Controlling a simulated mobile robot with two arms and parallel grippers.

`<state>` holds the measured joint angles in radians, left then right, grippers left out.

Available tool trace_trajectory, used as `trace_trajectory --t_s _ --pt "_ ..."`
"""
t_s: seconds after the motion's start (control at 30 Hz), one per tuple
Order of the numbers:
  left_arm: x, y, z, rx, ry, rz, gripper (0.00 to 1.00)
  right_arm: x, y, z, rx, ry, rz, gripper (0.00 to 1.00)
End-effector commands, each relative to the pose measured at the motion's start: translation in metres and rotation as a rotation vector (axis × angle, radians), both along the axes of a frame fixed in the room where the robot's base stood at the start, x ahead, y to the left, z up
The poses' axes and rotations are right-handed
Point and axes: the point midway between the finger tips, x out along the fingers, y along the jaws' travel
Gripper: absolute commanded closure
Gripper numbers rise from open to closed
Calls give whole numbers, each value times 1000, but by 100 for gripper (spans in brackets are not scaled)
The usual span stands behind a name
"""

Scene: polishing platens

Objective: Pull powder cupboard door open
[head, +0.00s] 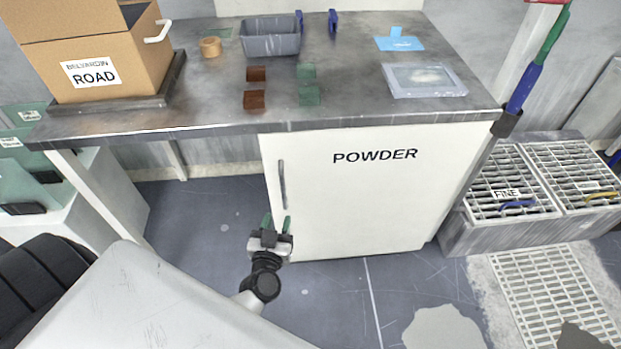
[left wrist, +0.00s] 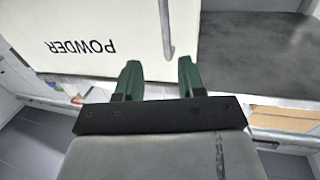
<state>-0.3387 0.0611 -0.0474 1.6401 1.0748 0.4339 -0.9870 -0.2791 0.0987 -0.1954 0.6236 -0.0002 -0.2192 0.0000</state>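The white powder cupboard door (head: 355,195), marked POWDER, is shut under the worktop. Its grey vertical bar handle (head: 282,184) is near the door's left edge. My left gripper (head: 276,224) is in front of the door's lower left part, just below the handle. Its two green fingers are apart with nothing between them. In the left wrist view the gripper (left wrist: 158,80) is open, and the handle (left wrist: 166,30) stands ahead between the lines of the fingers, apart from them. The door (left wrist: 90,35) appears upside down there. My right gripper is not in view.
The worktop (head: 200,122) overhangs the cupboard and carries a cardboard box (head: 130,50), a grey bin (head: 270,42) and a clear-lidded tray (head: 425,80). The floor (head: 200,220) left of the cupboard is clear.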

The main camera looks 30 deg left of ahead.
Motion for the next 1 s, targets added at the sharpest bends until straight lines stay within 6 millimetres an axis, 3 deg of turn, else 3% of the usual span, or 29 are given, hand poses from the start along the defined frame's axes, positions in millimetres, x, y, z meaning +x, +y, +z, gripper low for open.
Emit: trace_trajectory --t_s 0.23,0.43,0.7,1.0 --pt "14 13 15 2 -41 42 61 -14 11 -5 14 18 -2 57" --pt "49 24 15 1 -43 40 61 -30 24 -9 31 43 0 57" --pt "90 40 14 1 -39 38 61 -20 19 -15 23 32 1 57" --pt "103 45 14 0 -39 38 61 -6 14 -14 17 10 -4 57"
